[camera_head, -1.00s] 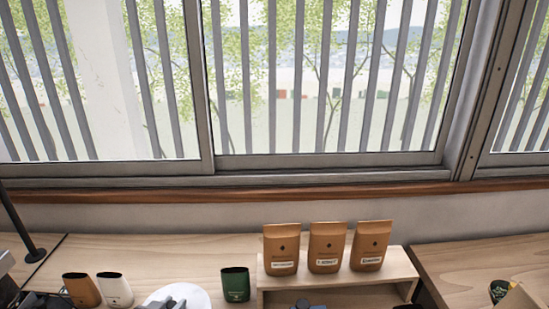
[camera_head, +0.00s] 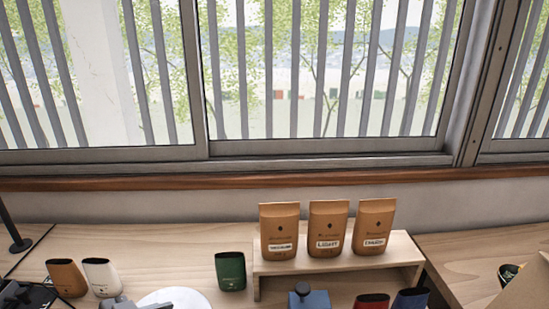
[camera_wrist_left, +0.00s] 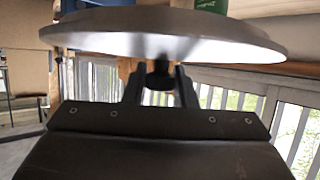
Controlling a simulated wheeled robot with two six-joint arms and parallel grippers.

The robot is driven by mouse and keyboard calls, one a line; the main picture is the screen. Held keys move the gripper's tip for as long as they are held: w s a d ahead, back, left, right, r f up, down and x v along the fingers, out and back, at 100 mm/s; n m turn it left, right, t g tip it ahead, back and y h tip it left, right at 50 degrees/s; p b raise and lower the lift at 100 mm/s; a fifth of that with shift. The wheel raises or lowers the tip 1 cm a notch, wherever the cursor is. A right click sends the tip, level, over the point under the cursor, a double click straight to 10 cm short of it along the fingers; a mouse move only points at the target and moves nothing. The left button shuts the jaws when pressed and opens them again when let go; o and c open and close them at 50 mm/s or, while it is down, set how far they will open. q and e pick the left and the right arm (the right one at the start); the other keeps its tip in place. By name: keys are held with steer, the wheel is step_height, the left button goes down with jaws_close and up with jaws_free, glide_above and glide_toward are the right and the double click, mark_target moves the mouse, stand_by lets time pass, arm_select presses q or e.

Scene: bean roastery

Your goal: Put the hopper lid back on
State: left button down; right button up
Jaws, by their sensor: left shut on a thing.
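The hopper lid is a round grey disc (camera_wrist_left: 160,32) with a dark knob (camera_wrist_left: 160,77) in the left wrist view. The two fingers of my left gripper (camera_wrist_left: 160,88) are shut on the knob, and the lid hangs clear of the bench. In the head view a pale disc (camera_head: 178,297), seemingly this lid, is cut off by the bottom edge. Part of my grey left gripper (camera_head: 142,303) shows at its left. The hopper cannot be made out. My right gripper is not in view.
A wooden riser (camera_head: 335,262) carries three brown bags (camera_head: 328,230). A blue box-like thing (camera_head: 313,299), a red bag (camera_head: 371,301) and a navy bag (camera_head: 410,299) stand before it.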

arm_select(q)
steer(key=shift+s+d+f+m+g+h+b, duration=0.1)
steer(key=shift+s+d+m+g+h+b, duration=0.25)
steer(key=shift+s, duration=0.4)
steer(key=shift+s+d+m+g+h+b, duration=0.2)
steer(key=shift+s+d+m+g, duration=0.2)
steer(key=shift+s, duration=0.35)
